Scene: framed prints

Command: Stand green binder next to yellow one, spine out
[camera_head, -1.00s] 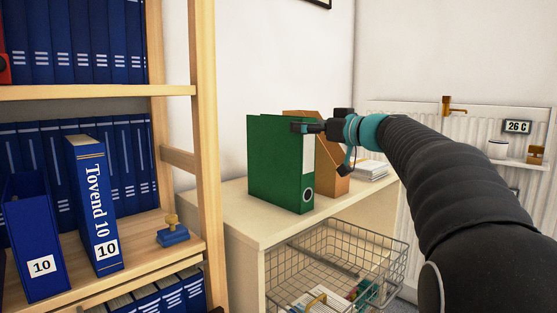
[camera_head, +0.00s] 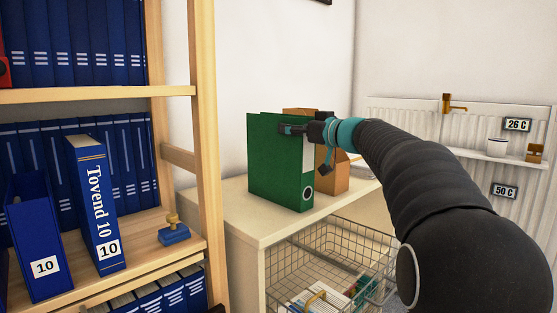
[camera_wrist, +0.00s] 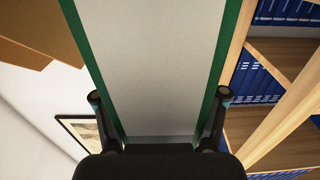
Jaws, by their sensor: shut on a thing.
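The green binder (camera_head: 275,170) stands upright on the cream cabinet top (camera_head: 235,215). A narrow side with a white label and a dark round finger hole faces front right. My gripper (camera_head: 290,129) is shut on the green binder near its top, coming from the right. In the wrist view my gripper (camera_wrist: 162,115) has a finger on each side of the binder; a pale strip (camera_wrist: 155,70) between green edges lies between them. The binder's lower part rests on the cabinet top. I see no yellow binder in either view.
A brown cardboard file holder (camera_head: 335,175) stands just behind the binder. A wire basket (camera_head: 330,260) sits below the cabinet top. At left, a wooden shelf (camera_head: 205,130) holds blue binders (camera_head: 97,205) and a stamp (camera_head: 174,232). The cabinet top left of the binder is clear.

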